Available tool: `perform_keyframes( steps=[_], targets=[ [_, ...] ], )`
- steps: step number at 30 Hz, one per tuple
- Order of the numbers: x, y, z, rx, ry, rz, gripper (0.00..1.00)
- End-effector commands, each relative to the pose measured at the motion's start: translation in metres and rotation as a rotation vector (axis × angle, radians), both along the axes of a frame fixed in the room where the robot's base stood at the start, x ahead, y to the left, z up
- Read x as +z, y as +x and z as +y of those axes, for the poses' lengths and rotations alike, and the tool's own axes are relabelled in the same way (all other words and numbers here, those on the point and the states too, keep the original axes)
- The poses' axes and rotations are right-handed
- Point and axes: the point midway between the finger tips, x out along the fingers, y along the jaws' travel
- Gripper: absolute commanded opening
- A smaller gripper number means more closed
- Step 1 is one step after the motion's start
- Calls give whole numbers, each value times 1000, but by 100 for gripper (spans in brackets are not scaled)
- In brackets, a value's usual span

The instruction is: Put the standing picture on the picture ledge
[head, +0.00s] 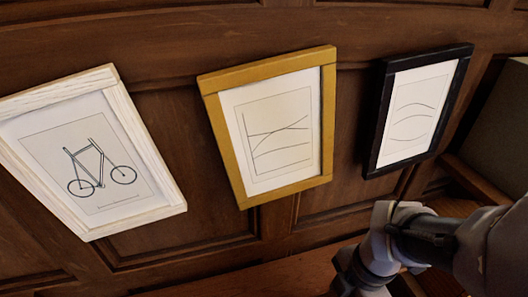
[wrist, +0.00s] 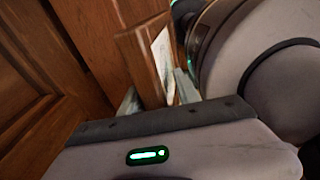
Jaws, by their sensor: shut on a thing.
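My gripper (wrist: 158,94) shows in the wrist view, with one pale finger on each side of a brown wooden picture frame. It is shut on this picture (wrist: 139,58), which stands tilted in the view. A strip of its white sheet shows along the right side; most of its face is turned away. The held picture is not visible in the head view, where only my arm shows at the lower right. I cannot clearly make out the picture ledge; a brown wooden surface (head: 262,276) runs along the bottom of the head view.
In the head view, a white-framed bicycle picture (head: 151,157), a yellow-framed picture (head: 221,128) and a black-framed picture (head: 455,101) hang on dark wood panelling (head: 165,110). Wood panelling (wrist: 45,105) is close to the held picture at left in the wrist view.

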Motion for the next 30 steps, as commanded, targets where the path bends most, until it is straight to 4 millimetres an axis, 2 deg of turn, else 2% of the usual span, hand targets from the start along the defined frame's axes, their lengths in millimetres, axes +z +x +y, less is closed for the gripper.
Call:
perform_keyframes(
  steps=[4,12,15,17,21,24,30],
  targets=[
    [-3,20,21,13,1,5,0],
    [-11,91,84,8,1,6,0],
    [-14,108,99,4,2,5,0],
    [-15,113,104,4,2,5,0],
    [-40,116,106,1,1,9,0],
    [-51,116,106,1,2,6,0],
    [-51,116,106,2,2,4,0]
  ],
)
